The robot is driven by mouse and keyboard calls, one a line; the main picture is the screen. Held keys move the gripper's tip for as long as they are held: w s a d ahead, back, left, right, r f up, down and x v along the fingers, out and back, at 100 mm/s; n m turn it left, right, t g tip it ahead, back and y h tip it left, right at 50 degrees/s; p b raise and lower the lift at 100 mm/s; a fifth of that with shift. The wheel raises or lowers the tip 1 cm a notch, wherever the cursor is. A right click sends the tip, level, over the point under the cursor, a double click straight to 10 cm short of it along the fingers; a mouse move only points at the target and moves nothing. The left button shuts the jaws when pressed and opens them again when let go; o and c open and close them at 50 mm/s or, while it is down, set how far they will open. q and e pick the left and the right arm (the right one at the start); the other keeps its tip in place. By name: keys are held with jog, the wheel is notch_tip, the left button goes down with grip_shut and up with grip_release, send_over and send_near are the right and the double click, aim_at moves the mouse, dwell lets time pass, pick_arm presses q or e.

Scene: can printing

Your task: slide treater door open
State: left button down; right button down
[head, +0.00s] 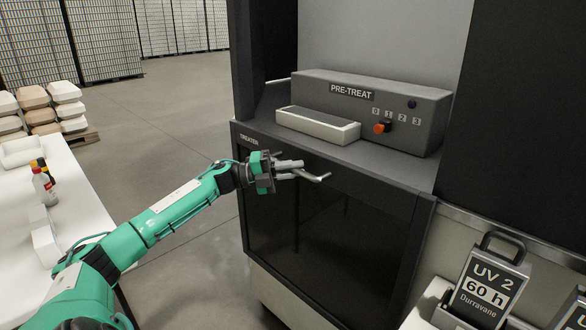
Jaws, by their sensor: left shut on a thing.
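The treater (425,200) is a dark cabinet with a "TREATER" label at its upper left front. Its door (320,240) is a dark glassy panel below the top ledge, and I cannot tell whether it has slid at all. A pale metal handle (318,178) stands out near the top of the door. My left gripper (288,171), on a green arm, is shut on the handle at its left part. The fingers partly hide the handle. My right gripper is not in view.
A grey "PRE-TREAT" box (425,105) with an orange knob sits on the treater top, behind a pale block (318,125). A "UV 2" canister (487,288) stands at lower right. A white table (85,195) with bottles is at left. Open floor lies between.

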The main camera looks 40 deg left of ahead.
pick_arm(q)
jog(key=c, duration=1.4)
grip_release()
